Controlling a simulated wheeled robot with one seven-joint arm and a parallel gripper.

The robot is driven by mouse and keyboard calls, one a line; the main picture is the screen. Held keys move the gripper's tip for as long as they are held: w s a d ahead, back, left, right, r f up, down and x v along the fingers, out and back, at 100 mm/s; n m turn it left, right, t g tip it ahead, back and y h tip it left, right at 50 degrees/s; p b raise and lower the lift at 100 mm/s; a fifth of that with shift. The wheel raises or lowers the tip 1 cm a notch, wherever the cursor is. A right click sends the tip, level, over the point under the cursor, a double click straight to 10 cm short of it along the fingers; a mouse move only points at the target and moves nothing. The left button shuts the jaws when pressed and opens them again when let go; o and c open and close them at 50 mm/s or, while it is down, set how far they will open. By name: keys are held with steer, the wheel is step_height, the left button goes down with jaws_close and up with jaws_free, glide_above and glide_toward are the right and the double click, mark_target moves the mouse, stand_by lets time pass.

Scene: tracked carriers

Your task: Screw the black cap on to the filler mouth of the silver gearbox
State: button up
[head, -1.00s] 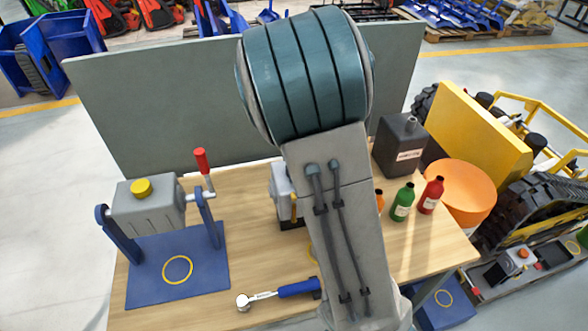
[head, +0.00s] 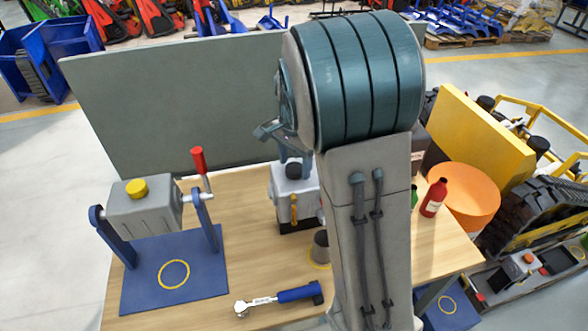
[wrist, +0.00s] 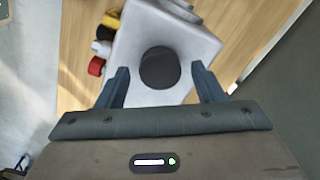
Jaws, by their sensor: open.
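The silver gearbox (head: 288,200) stands on the wooden bench, left of my arm in the head view. It also shows in the wrist view (wrist: 125,72) as a pale block. The black cap (wrist: 160,70) sits on top of it over the filler mouth, which is hidden. The cap also shows on top in the head view (head: 293,170). I cannot tell how far it is screwed down. My gripper (wrist: 160,77) is open, with one finger on each side of the cap and visible gaps. In the head view my arm hides most of the gripper.
A grey box with a yellow cap (head: 136,188) is mounted on a blue stand (head: 200,285) at left. A blue-handled ratchet (head: 297,293) lies in front. A grey cup (head: 320,246) is close to my arm. A red bottle (head: 433,199) stands at right. A grey panel (head: 170,110) backs the bench.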

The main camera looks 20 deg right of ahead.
steer(key=c, duration=0.8)
steer(key=shift+o, duration=0.2)
steer(key=shift+r+m+p, duration=0.15)
steer(key=shift+m+p, duration=0.75)
steer(key=shift+m, duration=0.2)
steer(key=m+p, duration=0.2)
steer(key=m, duration=0.1)
steer(key=shift+m, duration=0.4)
steer(key=shift+f+m, duration=0.2)
steer(key=shift+m, duration=1.7)
